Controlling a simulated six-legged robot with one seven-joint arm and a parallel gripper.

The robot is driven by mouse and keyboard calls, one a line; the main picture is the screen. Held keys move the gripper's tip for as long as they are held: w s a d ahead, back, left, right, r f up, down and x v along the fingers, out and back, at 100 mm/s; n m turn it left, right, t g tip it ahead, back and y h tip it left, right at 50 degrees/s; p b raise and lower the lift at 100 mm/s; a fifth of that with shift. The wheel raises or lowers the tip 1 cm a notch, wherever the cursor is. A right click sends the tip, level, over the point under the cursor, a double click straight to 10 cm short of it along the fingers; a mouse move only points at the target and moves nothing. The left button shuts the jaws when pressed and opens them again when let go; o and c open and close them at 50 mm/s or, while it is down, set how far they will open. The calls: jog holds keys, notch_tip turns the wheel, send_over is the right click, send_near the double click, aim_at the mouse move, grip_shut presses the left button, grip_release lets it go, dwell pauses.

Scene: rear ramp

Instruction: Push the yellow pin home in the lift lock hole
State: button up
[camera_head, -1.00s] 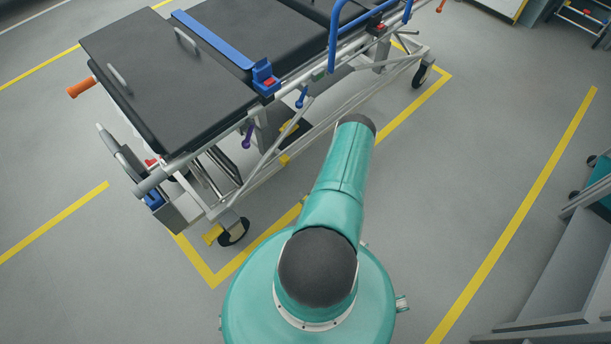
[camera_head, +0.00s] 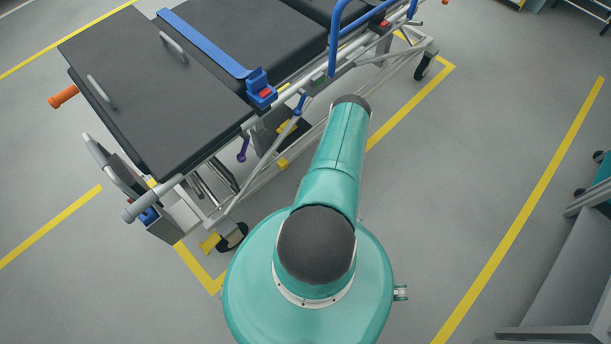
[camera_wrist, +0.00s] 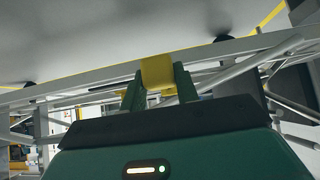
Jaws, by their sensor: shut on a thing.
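In the wrist view my gripper (camera_wrist: 158,88) has its two green fingers on either side of a yellow block-like piece, the yellow pin (camera_wrist: 157,72), and is shut on it. The pin is in front of a pale metal rail (camera_wrist: 100,92) of the stretcher frame. I cannot tell whether it touches the rail or sits in a hole; the lift lock hole is hidden. In the head view my green arm hides the gripper and the pin. The stretcher (camera_head: 150,90) stands at the upper left, with a black padded top.
A blue side rail (camera_head: 334,40) and a purple knob (camera_head: 242,151) are on the stretcher's near side. A wheel (camera_head: 232,237) is at its near corner. Grey floor lies open to the right, past a yellow line (camera_head: 520,210), with a grey structure (camera_head: 570,270) at the right edge.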

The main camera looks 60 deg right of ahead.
jog(key=shift+f, duration=0.1)
jog(key=shift+s, duration=0.1)
jog(key=shift+w+d, duration=0.2)
jog(key=shift+w, duration=0.75)
jog(key=shift+w+d, duration=0.15)
jog(key=shift+w, duration=0.75)
jog(key=shift+w+d, duration=0.2)
jog(key=shift+w, duration=0.75)
jog(key=shift+w+d, duration=0.2)
jog(key=shift+w, duration=0.75)
jog(key=shift+w+d, duration=0.2)
jog(key=shift+w, duration=0.7)
jog(key=o, duration=1.1)
jog(key=shift+c, duration=0.2)
jog(key=shift+s, duration=0.1)
jog(key=v, duration=1.3)
jog(key=shift+s+r, duration=0.2)
jog(key=shift+r, duration=0.05)
